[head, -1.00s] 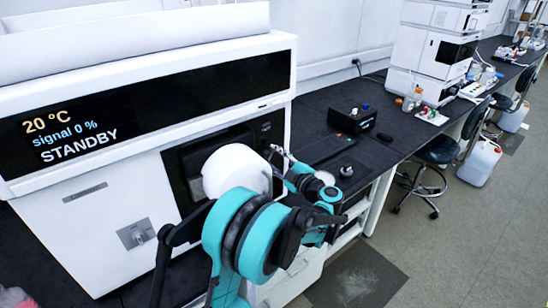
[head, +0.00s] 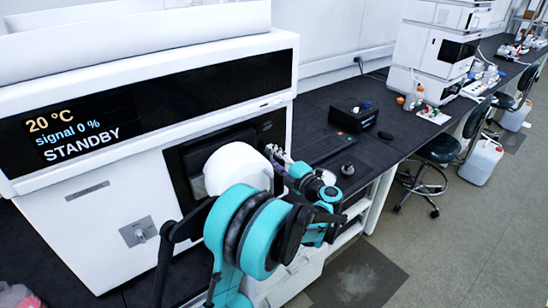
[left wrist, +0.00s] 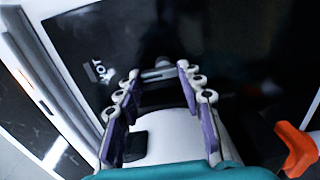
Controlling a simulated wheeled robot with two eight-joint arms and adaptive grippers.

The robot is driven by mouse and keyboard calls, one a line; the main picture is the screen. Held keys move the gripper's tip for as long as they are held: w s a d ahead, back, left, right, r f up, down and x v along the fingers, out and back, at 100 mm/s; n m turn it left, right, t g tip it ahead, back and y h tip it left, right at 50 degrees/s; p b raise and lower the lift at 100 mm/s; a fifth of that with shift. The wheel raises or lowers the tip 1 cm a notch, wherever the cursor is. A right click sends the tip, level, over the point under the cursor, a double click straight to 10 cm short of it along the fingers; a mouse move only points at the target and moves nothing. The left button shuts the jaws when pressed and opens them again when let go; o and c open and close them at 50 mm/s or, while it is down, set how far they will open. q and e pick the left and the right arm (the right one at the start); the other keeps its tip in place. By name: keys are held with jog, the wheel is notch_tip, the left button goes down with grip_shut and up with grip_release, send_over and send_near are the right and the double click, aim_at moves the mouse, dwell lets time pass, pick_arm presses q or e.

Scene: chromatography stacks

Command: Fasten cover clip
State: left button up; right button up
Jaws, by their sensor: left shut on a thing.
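The instrument (head: 100,232) is a white box with a black front band reading 20 °C, signal 0 %, STANDBY. My left gripper (head: 272,152) is at the right end of its dark recessed front panel (head: 190,160). In the left wrist view my left gripper (left wrist: 160,78) has its purple-padded fingers on both sides of a small grey bar-like piece, likely the cover clip (left wrist: 157,73), in front of the glossy black panel (left wrist: 225,35). It is shut on this piece; the exact contact is hard to see. In the head view my arm hides part of the recess. My right gripper is not in view.
An orange part (left wrist: 297,148) is at the right of the wrist view. On the dark bench (head: 320,150) stand a black box (head: 353,117) and a small dark knob-like object (head: 347,170). A stool (head: 440,150) stands farther right.

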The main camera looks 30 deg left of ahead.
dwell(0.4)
pick_arm(q)
jog(key=o, duration=1.2)
jog(key=shift+c, duration=0.2)
jog(key=v, duration=1.2)
jog(key=shift+f, duration=0.1)
